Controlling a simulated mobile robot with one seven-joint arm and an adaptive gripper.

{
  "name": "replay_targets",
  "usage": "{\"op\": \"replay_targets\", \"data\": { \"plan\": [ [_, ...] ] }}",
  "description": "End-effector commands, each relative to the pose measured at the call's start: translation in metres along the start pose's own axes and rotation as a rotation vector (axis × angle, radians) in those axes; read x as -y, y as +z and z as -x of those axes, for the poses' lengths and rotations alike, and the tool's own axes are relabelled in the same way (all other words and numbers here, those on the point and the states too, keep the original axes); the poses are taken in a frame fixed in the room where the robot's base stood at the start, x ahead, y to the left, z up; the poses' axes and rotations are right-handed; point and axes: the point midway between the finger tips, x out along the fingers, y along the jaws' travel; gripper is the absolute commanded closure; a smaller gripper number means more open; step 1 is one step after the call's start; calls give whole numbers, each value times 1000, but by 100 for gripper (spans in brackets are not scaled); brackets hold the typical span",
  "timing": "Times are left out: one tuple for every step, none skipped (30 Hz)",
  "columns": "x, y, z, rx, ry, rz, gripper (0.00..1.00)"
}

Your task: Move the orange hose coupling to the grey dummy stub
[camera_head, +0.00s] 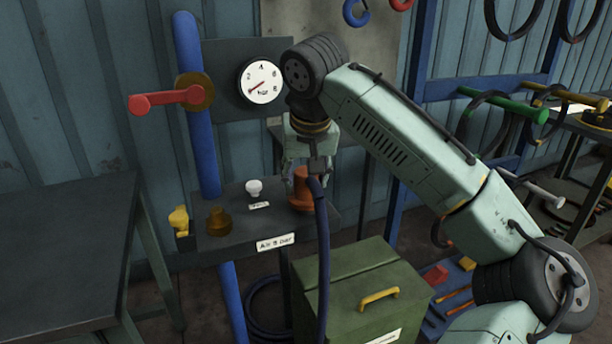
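The orange hose coupling (301,194) stands upright at the right end of the dark shelf (230,240). A dark blue hose (323,250) runs from its right side down past the shelf front. My gripper (306,174) points down at the coupling's top, with its fingers beside it. Whether the fingers press on the coupling is too small to tell. A small pale stub (254,187), which looks like the grey dummy stub, stands left of the coupling with nothing on it. A small label lies in front of it.
A brass fitting (217,222) and a yellow piece (180,220) stand at the shelf's left. A blue pipe (190,110) with a red lever (166,99) rises behind, beside a gauge (262,82). A green box (352,283) stands below right; a dark table (65,245) is left.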

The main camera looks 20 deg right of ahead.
Motion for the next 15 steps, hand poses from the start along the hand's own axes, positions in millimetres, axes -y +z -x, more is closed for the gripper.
{"op": "replay_targets", "data": {
  "plan": [
    [0,0,0,0,0,0,50],
    [0,0,0,0,0,0,48],
    [0,0,0,1,0,0,45],
    [0,0,0,1,0,0,43],
    [0,0,0,1,0,0,41],
    [0,0,0,1,0,0,38],
    [0,0,0,1,0,0,38],
    [0,0,0,1,0,0,38],
    [0,0,0,1,0,0,38],
    [0,0,0,1,0,0,38],
    [0,0,0,1,0,-1,38],
    [0,0,0,1,0,-1,38],
    [0,0,0,1,0,0,38],
    [0,0,0,2,0,0,38],
    [0,0,0,2,0,0,38]
  ]
}}
